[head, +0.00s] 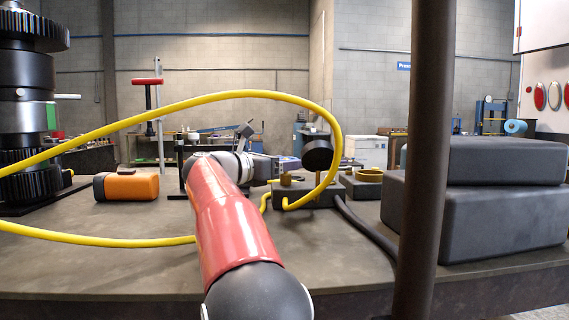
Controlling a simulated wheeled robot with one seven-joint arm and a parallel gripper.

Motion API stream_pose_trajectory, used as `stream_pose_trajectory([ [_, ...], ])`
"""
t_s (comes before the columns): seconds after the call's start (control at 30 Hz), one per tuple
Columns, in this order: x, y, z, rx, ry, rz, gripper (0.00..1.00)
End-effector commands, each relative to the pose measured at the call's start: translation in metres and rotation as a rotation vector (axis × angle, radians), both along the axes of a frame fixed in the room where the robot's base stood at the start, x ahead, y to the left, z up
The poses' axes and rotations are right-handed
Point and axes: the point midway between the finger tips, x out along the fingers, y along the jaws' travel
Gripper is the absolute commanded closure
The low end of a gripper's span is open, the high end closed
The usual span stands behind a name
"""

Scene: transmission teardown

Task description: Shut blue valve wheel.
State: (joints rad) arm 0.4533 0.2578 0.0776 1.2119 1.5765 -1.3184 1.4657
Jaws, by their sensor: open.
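No blue valve wheel can be made out clearly. A small blue-purple part (288,163) shows above the bench, beside the end of my arm; I cannot tell what it belongs to. My red arm reaches from the bottom centre over the bench. My gripper (262,163) is at its far end, small, partly hidden behind the red link, and open. A dark block (305,194) with brass fittings stands just right of it, with a black round disc (317,153) above. I cannot see the gripper touching anything.
A yellow hose (250,94) arches over the bench (120,270). An orange case (130,187) and a dark gear stack (25,95) stand left. A dark post (425,150) and grey boxes (480,205) block the right. The bench's front left is mostly clear.

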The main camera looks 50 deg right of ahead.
Motion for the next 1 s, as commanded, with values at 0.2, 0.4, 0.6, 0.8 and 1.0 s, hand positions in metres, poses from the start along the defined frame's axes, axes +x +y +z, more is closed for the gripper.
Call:
stream_pose_trajectory([
  [0.2, 0.005, 0.031, -0.002, -0.001, -0.002, 0.006, 0.33],
  [0.4, 0.009, 0.063, -0.001, 0.000, -0.001, 0.003, 0.33],
  [0.6, 0.010, 0.075, 0.000, 0.000, 0.000, 0.000, 0.33],
  [0.8, 0.010, 0.076, 0.000, 0.000, 0.000, 0.000, 0.33],
  [1.0, 0.010, 0.076, 0.000, -0.001, 0.000, 0.001, 0.33],
])
